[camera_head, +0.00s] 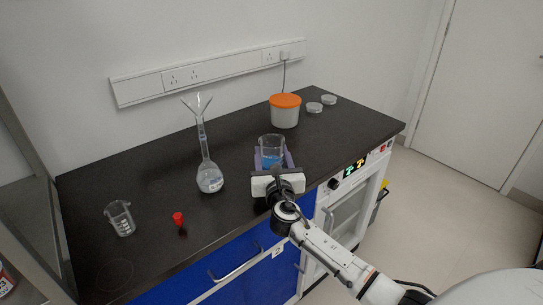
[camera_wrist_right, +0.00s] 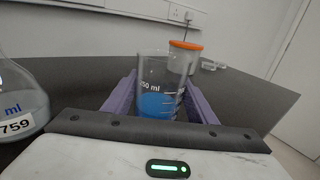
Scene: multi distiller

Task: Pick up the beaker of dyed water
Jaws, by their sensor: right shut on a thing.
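My right gripper (camera_head: 271,158) reaches in from the front. Its purple fingers stand on both sides of the beaker, shut on it. In the right wrist view the fingers (camera_wrist_right: 160,95) flank the glass. Whether the beaker's base touches the bench is hidden by the gripper. My left gripper is not in view.
A volumetric flask with a funnel (camera_head: 207,170) stands left of my right gripper. An empty beaker (camera_head: 120,218) and a red stopper (camera_head: 178,218) are farther left. A white tub with an orange lid (camera_head: 285,112) stands behind, with small dishes (camera_head: 314,107) beyond it.

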